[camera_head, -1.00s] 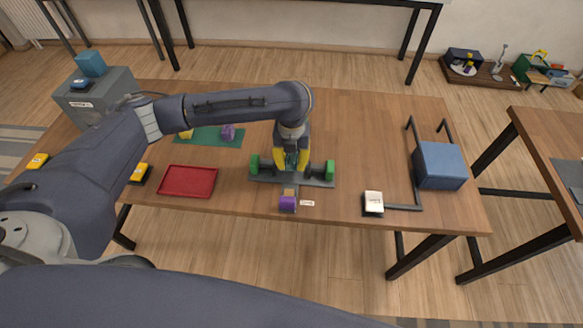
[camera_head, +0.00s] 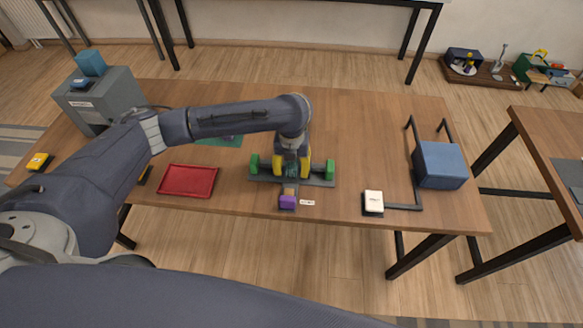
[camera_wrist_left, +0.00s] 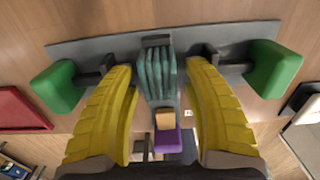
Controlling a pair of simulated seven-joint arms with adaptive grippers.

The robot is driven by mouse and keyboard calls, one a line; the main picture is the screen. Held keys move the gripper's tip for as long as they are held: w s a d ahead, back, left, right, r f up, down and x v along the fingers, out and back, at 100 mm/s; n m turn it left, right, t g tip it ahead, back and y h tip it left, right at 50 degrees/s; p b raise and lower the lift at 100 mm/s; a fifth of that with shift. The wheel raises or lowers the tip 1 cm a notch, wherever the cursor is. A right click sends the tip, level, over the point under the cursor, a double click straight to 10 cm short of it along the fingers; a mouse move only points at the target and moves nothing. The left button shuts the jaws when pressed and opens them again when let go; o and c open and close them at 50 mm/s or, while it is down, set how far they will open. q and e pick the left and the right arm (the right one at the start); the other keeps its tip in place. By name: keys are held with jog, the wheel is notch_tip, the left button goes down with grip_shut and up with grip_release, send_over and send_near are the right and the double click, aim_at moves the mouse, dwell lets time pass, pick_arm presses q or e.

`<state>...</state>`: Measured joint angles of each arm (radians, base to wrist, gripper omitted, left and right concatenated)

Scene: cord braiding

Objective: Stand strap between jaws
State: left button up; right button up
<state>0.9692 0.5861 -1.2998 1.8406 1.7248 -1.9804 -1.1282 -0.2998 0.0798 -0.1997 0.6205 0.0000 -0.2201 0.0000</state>
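A teal ribbed strap (camera_wrist_left: 157,72) stands upright at the middle of a grey fixture (camera_wrist_left: 80,48) with a green-ended jaw on each side. In the head view the fixture (camera_head: 263,178) lies near the table's front edge, with a left green end (camera_head: 254,164) and a right green end (camera_head: 330,167). My left gripper (camera_head: 291,172) points down over its middle. In the left wrist view its yellow fingers (camera_wrist_left: 165,140) are spread on either side of the strap, with gaps visible. My right gripper is not visible.
A purple block (camera_head: 288,202) with a tan part is just in front of the fixture. A red tray (camera_head: 187,181) lies left. A white-topped block (camera_head: 373,202) and blue box (camera_head: 440,165) are right. The table behind the fixture is clear to the right.

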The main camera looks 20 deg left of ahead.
aim_at(292, 166)
pick_arm(q)
notch_tip(292, 166, up, 12)
jog(key=shift+r, duration=0.15)
dwell(0.7)
dwell(0.4)
